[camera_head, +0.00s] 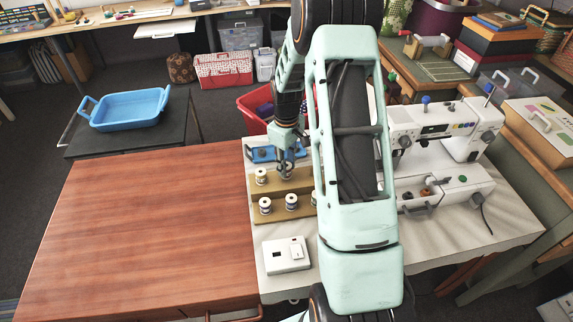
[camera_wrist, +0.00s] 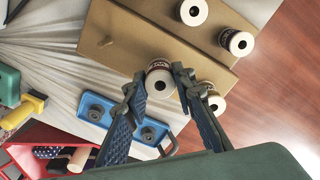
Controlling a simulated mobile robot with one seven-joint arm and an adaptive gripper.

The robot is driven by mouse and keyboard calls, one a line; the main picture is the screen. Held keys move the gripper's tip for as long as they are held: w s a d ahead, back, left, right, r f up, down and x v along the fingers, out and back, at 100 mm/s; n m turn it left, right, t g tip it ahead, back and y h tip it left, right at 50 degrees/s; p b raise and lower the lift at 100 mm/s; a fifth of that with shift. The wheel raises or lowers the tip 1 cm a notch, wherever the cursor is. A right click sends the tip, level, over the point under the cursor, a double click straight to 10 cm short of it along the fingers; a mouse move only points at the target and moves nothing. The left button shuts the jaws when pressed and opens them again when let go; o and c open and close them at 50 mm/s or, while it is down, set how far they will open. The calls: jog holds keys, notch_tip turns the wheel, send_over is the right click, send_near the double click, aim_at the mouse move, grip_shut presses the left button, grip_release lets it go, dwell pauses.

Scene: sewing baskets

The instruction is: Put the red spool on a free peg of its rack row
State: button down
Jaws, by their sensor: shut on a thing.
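My gripper (camera_wrist: 166,76) is shut on a spool (camera_wrist: 160,82) with a pale top and a dark reddish band, which I take for the red spool. It is at the tan stepped rack (camera_wrist: 140,42); I cannot tell whether it touches the rack. A bare peg (camera_wrist: 103,42) stands in the same row. Another spool (camera_wrist: 213,100) is on the other side of my gripper in that row. Two spools (camera_wrist: 235,42) (camera_wrist: 193,12) stand in the front row. In the head view my gripper (camera_head: 287,168) is above the rack (camera_head: 240,216); my arm hides its right part.
A blue holder (camera_wrist: 93,112) with dark round pieces lies behind the rack. A red bin (camera_wrist: 38,133) stands beyond it. The sewing machine (camera_head: 440,130) is to the right, a white switch box (camera_head: 285,256) in front. The wooden tabletop (camera_head: 150,220) on the left is clear.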

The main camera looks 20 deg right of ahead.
jog(key=shift+f+b, duration=0.4)
jog(key=shift+f, duration=0.2)
jog(key=c, duration=1.5)
grip_release()
jog(key=shift+c, duration=0.2)
jog(key=shift+r, duration=0.1)
notch_tip(320, 180, up, 12)
